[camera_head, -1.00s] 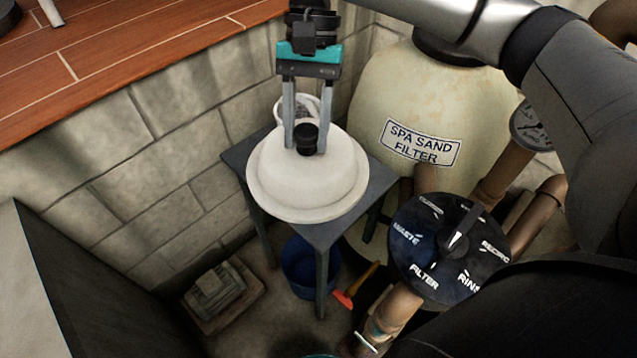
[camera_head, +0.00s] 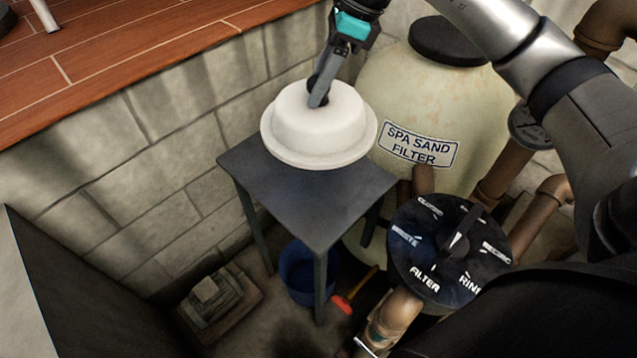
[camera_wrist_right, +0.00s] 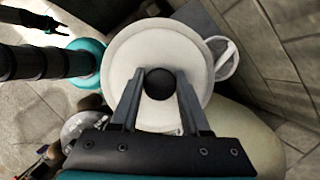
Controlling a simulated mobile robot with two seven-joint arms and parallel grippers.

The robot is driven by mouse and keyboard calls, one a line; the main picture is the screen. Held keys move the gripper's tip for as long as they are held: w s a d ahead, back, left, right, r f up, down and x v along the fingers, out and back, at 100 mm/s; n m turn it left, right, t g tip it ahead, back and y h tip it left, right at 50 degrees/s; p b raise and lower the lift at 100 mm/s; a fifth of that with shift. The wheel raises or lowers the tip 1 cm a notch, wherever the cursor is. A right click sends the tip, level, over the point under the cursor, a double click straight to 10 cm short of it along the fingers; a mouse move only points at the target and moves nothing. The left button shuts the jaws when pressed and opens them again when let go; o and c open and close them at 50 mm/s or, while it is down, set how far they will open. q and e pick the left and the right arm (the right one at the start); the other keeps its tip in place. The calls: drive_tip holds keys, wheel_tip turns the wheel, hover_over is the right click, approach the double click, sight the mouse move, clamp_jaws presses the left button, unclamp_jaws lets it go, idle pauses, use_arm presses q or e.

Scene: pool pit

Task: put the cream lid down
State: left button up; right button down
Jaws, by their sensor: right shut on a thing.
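The cream lid (camera_head: 318,122) is a round dome with a wide rim and a black knob on top. My right gripper (camera_head: 318,98) is shut on the knob, coming down from above. The lid is over the back part of a small dark grey table (camera_head: 300,200); I cannot tell whether its rim touches the top. In the right wrist view the two fingers stand either side of the black knob (camera_wrist_right: 160,84), with the lid (camera_wrist_right: 125,60) behind it. My left gripper does not show clearly in the head view.
The spa sand filter (camera_head: 440,100) stands right of the table, with a round valve dial (camera_head: 425,245) and brown pipes in front. A blue bucket (camera_head: 297,272) and an orange-handled tool (camera_head: 350,292) are below. A block wall is behind. The table's front half is bare.

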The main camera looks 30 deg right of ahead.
sight(345, 123)
drive_tip(key=shift+f+b, duration=1.3)
drive_tip(key=shift+f, duration=8.35)
drive_tip(key=shift+f, duration=0.1)
drive_tip(key=shift+c, duration=1.9)
unclamp_jaws()
drive_tip(key=shift+d+r, duration=0.1)
drive_tip(key=shift+r, duration=0.25)
drive_tip(key=p+v, duration=0.1)
drive_tip(key=v, duration=1)
drive_tip(key=shift+s+r, duration=0.1)
drive_tip(key=shift+r, duration=0.15)
